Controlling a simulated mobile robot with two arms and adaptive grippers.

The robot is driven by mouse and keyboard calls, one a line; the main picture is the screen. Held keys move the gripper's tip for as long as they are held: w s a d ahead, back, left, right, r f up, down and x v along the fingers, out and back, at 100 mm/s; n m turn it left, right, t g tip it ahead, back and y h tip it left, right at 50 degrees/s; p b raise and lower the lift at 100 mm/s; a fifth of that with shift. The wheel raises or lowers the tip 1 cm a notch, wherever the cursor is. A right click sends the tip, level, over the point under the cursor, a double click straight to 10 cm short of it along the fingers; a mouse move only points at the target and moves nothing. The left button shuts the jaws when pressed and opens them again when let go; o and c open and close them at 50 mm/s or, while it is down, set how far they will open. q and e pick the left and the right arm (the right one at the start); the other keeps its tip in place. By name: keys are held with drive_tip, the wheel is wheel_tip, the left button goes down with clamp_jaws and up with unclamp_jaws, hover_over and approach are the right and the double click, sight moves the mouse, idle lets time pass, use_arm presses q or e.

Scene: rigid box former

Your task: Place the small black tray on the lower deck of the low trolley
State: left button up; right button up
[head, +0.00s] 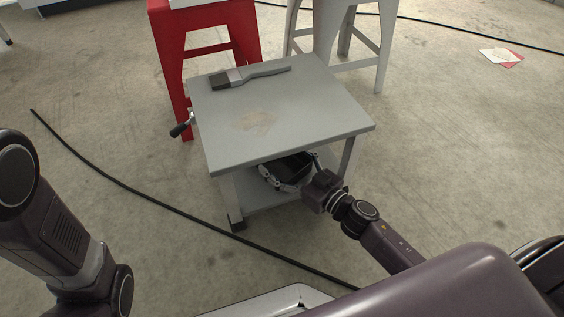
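The low trolley (300,110) is grey, with a flat upper deck and a lower deck (258,196) beneath it. The small black tray (292,170) shows in the gap between the decks, partly hidden by the upper deck's front edge and my gripper. I cannot tell if it rests fully on the lower deck. My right gripper (289,164) reaches in from the front right, its fingers spread wide apart at the tray. Whether they touch it is unclear. My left arm is at the left edge; its gripper is not in view.
A black-handled crank (181,128) sticks out at the trolley's left. Red (172,60) and white (383,45) stools stand close behind. A black cable (140,193) crosses the floor in front. The floor right of the trolley is clear.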

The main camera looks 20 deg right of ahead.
drive_tip(key=o, duration=1.1)
drive_tip(key=shift+s+r, duration=0.1)
drive_tip(key=shift+s, duration=0.1)
drive_tip(key=p+v, duration=0.5)
drive_tip(key=v, duration=0.5)
drive_tip(key=shift+s+d+p, duration=0.25)
drive_tip(key=shift+p, duration=0.05)
drive_tip(key=shift+s+d, duration=0.2)
drive_tip(key=shift+s, duration=0.3)
